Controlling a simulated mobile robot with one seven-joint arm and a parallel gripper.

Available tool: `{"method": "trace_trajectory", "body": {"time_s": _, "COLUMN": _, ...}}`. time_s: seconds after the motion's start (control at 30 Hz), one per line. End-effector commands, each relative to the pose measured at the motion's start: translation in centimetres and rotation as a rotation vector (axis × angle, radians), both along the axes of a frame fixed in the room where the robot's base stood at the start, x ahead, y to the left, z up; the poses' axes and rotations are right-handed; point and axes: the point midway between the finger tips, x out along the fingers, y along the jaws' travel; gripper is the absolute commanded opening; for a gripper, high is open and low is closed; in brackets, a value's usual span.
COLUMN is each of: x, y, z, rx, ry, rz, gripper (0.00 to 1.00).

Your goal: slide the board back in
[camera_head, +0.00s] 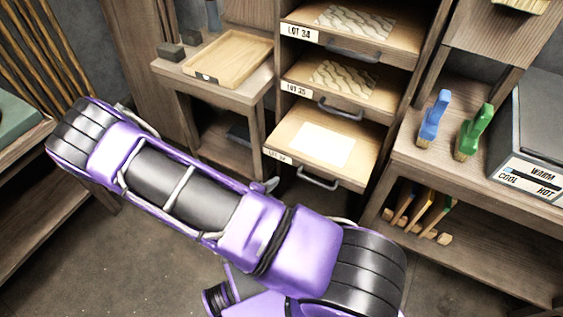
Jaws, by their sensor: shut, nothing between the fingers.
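Three boards with grey handles sit one above another in a wooden rack. The top board (320,37), labelled LOT 34, and the middle board (307,88), whose label is hard to read, carry patterned sheets. The lowest board (287,141) carries a plain white sheet (323,143). It appears to stand out furthest at the front; its label is too small to read. Its handle (317,180) hangs at its front edge. My purple arm crosses the foreground just below and left of this board. My gripper cannot be made out; the arm may hide it.
A wooden tray (228,68) lies on the bench left of the rack. On the right bench stand a blue-handled brush (434,117), a green-handled brush (473,133) and a grey box (538,130) marked WARM, COOL, HOT. Bare floor (130,250) shows below my arm.

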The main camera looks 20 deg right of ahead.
Motion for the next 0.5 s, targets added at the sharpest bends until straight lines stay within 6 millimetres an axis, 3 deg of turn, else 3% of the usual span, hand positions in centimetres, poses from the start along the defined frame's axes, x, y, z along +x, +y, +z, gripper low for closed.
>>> {"method": "trace_trajectory", "body": {"time_s": 0.17, "x": 0.5, "y": -0.4, "z": -0.3, "rx": -0.016, "ry": 0.002, "rz": 0.022, "gripper": 0.0}}
{"method": "trace_trajectory", "body": {"time_s": 0.5, "x": 3.8, "y": -4.9, "z": -3.7, "rx": -0.015, "ry": 0.003, "rz": 0.017, "gripper": 0.0}}
